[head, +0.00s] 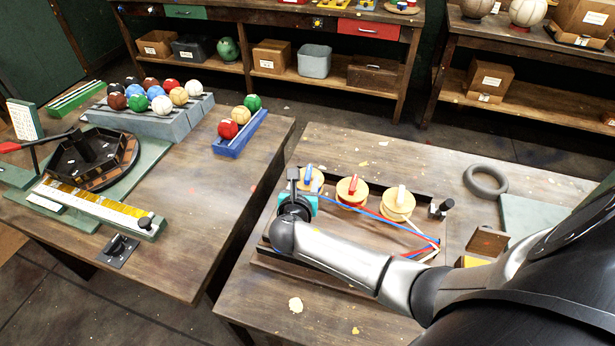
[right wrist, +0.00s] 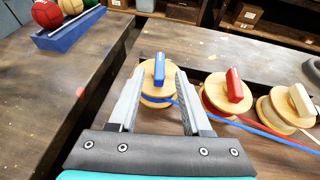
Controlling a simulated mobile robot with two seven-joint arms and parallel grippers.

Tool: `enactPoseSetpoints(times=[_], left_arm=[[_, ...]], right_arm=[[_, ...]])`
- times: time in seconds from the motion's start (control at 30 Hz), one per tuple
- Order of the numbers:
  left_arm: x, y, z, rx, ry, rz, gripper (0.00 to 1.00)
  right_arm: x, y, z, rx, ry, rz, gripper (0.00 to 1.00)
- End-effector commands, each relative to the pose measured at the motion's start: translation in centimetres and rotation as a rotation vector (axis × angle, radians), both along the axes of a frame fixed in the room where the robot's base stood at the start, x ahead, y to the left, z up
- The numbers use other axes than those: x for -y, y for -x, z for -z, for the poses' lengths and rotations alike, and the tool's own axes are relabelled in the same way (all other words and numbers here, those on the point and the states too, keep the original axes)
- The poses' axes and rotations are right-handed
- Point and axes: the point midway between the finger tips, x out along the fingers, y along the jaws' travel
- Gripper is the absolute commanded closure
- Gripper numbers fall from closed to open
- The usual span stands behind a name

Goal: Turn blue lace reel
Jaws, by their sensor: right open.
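The blue lace reel (head: 316,184) is a pale wooden spool with an upright blue grip on top, partly hidden by my right gripper in the head view. My right gripper (right wrist: 159,76) is open. In the right wrist view, its two fingers stand on either side of the blue grip (right wrist: 159,68), with gaps on both sides. Blue lace runs right from the reel. The red reel (head: 351,191) and the white reel (head: 398,203) stand to its right in the same row. My left gripper is out of view.
The reels stand on a dark wooden board (head: 345,262) on the right table. A grey ring (head: 486,181) lies behind right. A blue rack of balls (head: 240,133) is on the left table, across a gap. My right arm crosses the board's front.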

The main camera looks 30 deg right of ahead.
Motion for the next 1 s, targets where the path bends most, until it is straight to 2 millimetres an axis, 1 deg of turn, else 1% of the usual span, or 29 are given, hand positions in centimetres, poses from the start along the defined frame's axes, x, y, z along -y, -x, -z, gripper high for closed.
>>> enactPoseSetpoints(times=[0.1,0.3,0.43,0.7,0.77,1.0], left_arm=[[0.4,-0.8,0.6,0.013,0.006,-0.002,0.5],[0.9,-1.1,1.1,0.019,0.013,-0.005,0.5],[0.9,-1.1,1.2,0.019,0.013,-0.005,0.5],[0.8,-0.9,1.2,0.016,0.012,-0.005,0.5],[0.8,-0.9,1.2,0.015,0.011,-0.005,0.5],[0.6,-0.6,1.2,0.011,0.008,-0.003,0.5]], right_arm=[[1.2,-1.4,0.8,0.001,0.0,0.001,0.51],[2.3,-2.7,1.6,0.001,0.001,0.001,0.51],[2.6,-3.1,1.7,0.001,-0.001,0.0,0.51],[2.6,-3.1,1.7,0.001,-0.001,0.0,0.51],[2.6,-3.1,1.7,0.001,-0.001,0.0,0.57],[2.6,-3.1,1.7,0.001,-0.001,-0.001,0.84]])
